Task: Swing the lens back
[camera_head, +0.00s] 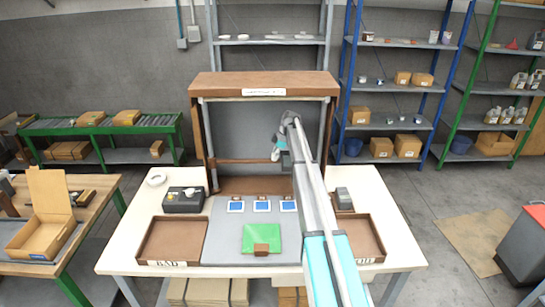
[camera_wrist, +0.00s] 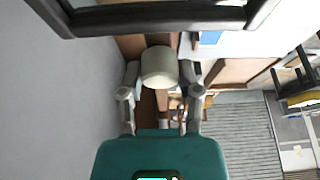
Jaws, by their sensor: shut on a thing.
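My arm reaches into the brown-framed booth on the table, and my gripper (camera_head: 281,150) is near the booth's back, right of its middle. In the wrist view my gripper (camera_wrist: 159,75) is shut on a cream cylindrical knob (camera_wrist: 159,66), with one finger on each side. A dark, rounded frame (camera_wrist: 160,20) crosses the top of the wrist view just beyond the knob; it looks like part of the lens, but only its lower edge shows. In the head view I cannot make out the lens; my gripper and arm cover that area.
A brown bar (camera_head: 235,161) crosses the booth's left half. On the table are a BAD tray (camera_head: 172,261), a right tray (camera_head: 378,245), a grey mat (camera_head: 222,226), a green board (camera_head: 258,234), a black box (camera_head: 183,199) and a tape roll (camera_head: 156,177). The booth's side posts stand close.

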